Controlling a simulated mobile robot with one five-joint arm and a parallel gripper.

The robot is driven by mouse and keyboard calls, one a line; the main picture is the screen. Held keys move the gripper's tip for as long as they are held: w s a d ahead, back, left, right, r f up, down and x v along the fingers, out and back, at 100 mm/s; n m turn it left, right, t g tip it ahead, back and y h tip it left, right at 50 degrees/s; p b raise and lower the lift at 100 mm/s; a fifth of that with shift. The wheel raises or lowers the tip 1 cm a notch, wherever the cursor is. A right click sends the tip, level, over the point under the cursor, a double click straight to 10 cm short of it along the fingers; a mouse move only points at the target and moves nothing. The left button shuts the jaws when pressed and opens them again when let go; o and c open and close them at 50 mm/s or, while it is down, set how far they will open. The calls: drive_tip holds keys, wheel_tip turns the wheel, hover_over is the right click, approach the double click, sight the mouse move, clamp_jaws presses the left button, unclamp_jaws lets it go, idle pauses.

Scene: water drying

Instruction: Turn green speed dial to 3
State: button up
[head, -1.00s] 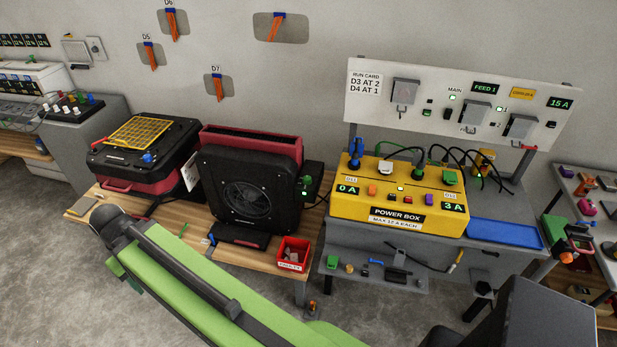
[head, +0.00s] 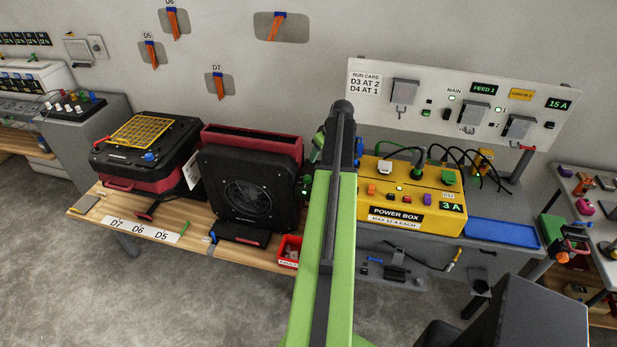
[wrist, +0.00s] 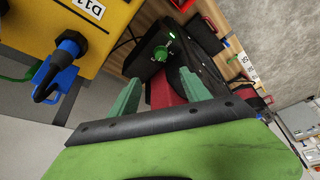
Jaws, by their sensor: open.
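The green speed dial (wrist: 160,53) shows in the wrist view on a black control box (wrist: 146,62) beside the fan, with a small lit green lamp near it. I cannot read its number marks or setting. The black and red fan (head: 247,187) stands on the wooden bench in the head view. My gripper (wrist: 160,92) is open, its two green fingers apart and empty. In the wrist view the dial lies beyond the fingertips, roughly in line with the gap, and they appear apart from it. In the head view my arm hides the gripper and most of the control box.
The yellow power box (head: 420,183) stands right of my arm; its blue plug (wrist: 67,50) shows close on the left in the wrist view. A red bin (head: 289,250) sits at the bench's front. Another black and red unit (head: 146,160) stands left of the fan.

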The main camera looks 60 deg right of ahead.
sight(308, 177)
drive_tip(key=b+x, duration=1.5)
drive_tip(key=x, duration=0.1)
drive_tip(key=shift+f, duration=0.45)
drive_tip(key=shift+w+f+b, duration=0.2)
drive_tip(key=shift+f+b, duration=0.2)
drive_tip(key=shift+b, duration=0.2)
drive_tip(key=shift+r, duration=0.1)
